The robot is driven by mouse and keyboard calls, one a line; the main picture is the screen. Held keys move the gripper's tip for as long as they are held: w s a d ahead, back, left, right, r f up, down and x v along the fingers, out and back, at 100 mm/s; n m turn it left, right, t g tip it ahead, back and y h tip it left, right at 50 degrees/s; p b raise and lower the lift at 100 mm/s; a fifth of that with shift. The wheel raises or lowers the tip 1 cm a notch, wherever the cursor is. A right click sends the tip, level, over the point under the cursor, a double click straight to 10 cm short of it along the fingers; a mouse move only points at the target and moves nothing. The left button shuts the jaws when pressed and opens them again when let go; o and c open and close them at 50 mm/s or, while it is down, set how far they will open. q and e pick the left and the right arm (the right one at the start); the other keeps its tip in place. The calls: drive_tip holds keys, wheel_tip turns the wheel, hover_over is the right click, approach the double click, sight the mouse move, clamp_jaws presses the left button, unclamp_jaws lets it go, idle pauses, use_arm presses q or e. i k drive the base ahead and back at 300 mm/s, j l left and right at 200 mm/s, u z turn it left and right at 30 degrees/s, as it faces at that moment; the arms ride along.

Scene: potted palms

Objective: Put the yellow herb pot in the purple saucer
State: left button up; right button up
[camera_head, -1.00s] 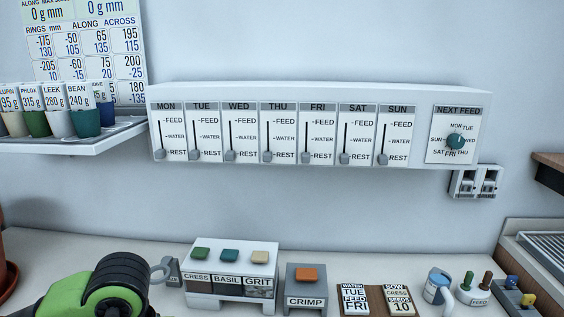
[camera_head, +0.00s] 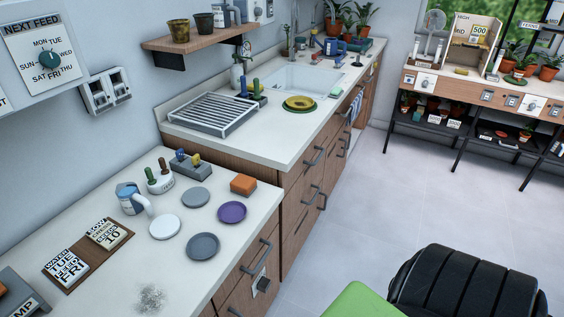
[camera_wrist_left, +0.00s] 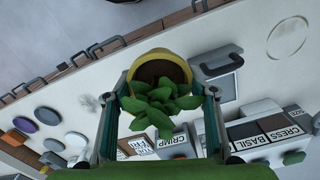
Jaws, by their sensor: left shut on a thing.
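The yellow herb pot (camera_wrist_left: 163,58), with a green leafy plant, is between the fingers of my left gripper (camera_wrist_left: 165,82) in the left wrist view. That gripper is shut on the pot, held above the counter and apart from the saucer. The head view shows neither this pot nor my left gripper. My right gripper is in neither view.
Around the purple saucer are a grey saucer (camera_head: 195,197), a darker grey saucer (camera_head: 203,246), a white saucer (camera_head: 165,227) and an orange block (camera_head: 243,185). A blue-and-white watering can (camera_head: 130,197) stands to the left. The counter's front right edge is close to the saucers.

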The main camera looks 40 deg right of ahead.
sight(233, 213)
drive_tip(key=l+z, duration=0.35)
drive_tip(key=i+l+z, duration=0.15)
drive_tip(key=l+z, duration=0.2)
drive_tip(key=i+l+z, duration=0.1)
drive_tip(key=l+z, duration=0.25)
drive_tip(key=l, duration=0.15)
drive_tip(key=i+l, duration=0.1)
drive_tip(key=l, duration=0.15)
drive_tip(key=i+l, duration=0.1)
drive_tip(key=l, duration=0.1)
